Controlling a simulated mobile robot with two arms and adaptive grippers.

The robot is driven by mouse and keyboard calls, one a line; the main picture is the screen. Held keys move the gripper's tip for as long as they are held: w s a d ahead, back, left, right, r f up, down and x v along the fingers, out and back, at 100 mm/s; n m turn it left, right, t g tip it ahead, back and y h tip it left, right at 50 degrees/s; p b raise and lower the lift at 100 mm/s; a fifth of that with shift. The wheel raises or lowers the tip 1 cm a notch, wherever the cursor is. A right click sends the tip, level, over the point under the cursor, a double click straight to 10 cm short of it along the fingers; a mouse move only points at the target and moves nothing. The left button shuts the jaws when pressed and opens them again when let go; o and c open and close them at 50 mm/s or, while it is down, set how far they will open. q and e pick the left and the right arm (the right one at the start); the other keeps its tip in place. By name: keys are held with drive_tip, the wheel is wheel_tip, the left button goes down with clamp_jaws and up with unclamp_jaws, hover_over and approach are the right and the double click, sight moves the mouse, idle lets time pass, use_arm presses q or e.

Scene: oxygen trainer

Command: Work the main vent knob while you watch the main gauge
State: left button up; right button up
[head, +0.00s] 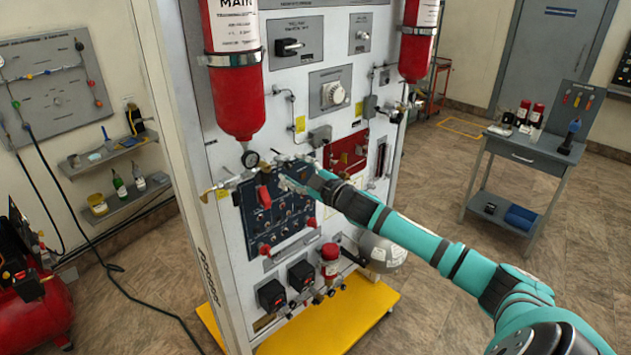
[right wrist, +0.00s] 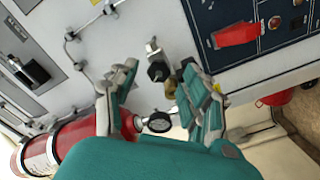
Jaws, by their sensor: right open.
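The main gauge (head: 250,159) is a small round dial under the red MAIN cylinder (head: 238,100). It also shows in the right wrist view (right wrist: 159,122), below the fingers; its reading is too small to make out. A small dark knob (right wrist: 158,71) on a metal fitting, with brass beside it, lies between my fingers in the right wrist view; it looks like the main vent knob, though I cannot be sure. My right gripper (head: 287,174) is open at the panel, with its two fingers (right wrist: 160,75) on either side of that fitting. I cannot tell whether they touch it. My left gripper is out of view.
A dark blue switch panel (head: 285,217) with a red handle sits just below the gripper. Pipes and fittings surround it. A second red cylinder (head: 415,45) hangs at right. A yellow base plate (head: 345,320) extends at the panel's foot. A grey side table (head: 525,150) stands right.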

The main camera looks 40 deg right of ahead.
drive_tip(key=s, duration=1)
drive_tip(key=shift+s+d, duration=0.3)
drive_tip(key=shift+d, duration=0.1)
idle(2.1)
drive_tip(key=s+m+b, duration=0.4)
drive_tip(key=m+b, duration=0.1)
drive_tip(key=m, duration=0.6)
drive_tip(key=shift+m, duration=0.5)
drive_tip(key=w+p, duration=0.2)
drive_tip(key=w, duration=0.3)
drive_tip(key=w+p, duration=0.1)
drive_tip(key=w, duration=0.4)
drive_tip(key=w+p, duration=0.2)
drive_tip(key=w, duration=0.3)
drive_tip(key=shift+w+a+r+p, duration=0.2)
drive_tip(key=shift+a+r+p, duration=0.1)
drive_tip(key=shift+a+p, duration=0.1)
drive_tip(key=shift+w+f, duration=0.1)
drive_tip(key=shift+w, duration=0.4)
